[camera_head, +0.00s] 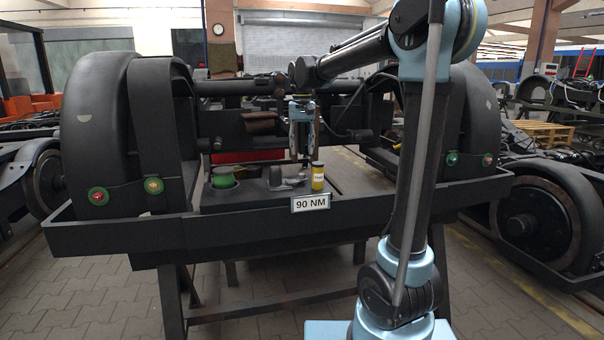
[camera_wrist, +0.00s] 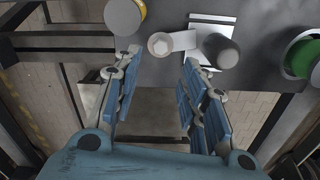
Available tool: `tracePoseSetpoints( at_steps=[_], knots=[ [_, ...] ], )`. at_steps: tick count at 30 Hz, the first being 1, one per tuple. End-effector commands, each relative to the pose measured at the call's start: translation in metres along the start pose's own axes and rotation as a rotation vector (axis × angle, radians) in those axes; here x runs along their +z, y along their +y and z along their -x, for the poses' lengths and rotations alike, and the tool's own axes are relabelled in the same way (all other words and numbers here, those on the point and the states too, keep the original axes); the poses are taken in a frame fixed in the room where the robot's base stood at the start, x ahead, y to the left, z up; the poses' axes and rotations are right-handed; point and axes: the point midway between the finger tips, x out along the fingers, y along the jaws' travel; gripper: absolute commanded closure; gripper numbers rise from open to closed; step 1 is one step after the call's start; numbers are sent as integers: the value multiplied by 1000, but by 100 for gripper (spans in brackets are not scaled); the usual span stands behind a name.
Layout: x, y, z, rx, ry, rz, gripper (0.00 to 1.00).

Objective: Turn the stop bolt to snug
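A pale hex head (camera_wrist: 158,43), which looks like the stop bolt, sits at the end of a light grey arm piece in the wrist view. A dark round post (camera_wrist: 222,50) stands beside it. In the head view the same grey fixture (camera_head: 283,180) is small on the dark shelf, and its bolt head is hard to make out. My gripper (camera_wrist: 161,58) is open and empty, pointing toward the fixture, with the hex head seen between and beyond its fingertips. In the head view my gripper (camera_head: 303,152) hangs above the shelf, close to the fixture. The exact gap cannot be told.
A "90 NM" sign (camera_head: 311,203) is on the shelf's front. The dark tray rim (camera_head: 150,232) runs along the front. Large wheels (camera_head: 97,130) flank the shelf.

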Motion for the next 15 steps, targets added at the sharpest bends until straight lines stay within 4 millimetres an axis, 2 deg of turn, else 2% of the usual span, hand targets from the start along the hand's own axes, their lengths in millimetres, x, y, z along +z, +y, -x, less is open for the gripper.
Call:
tracePoseSetpoints(
  at_steps=[9,15],
  knots=[
    [0,0,-56,0,0,0,61],
    [0,0,-82,0,0,0,61]
  ],
)
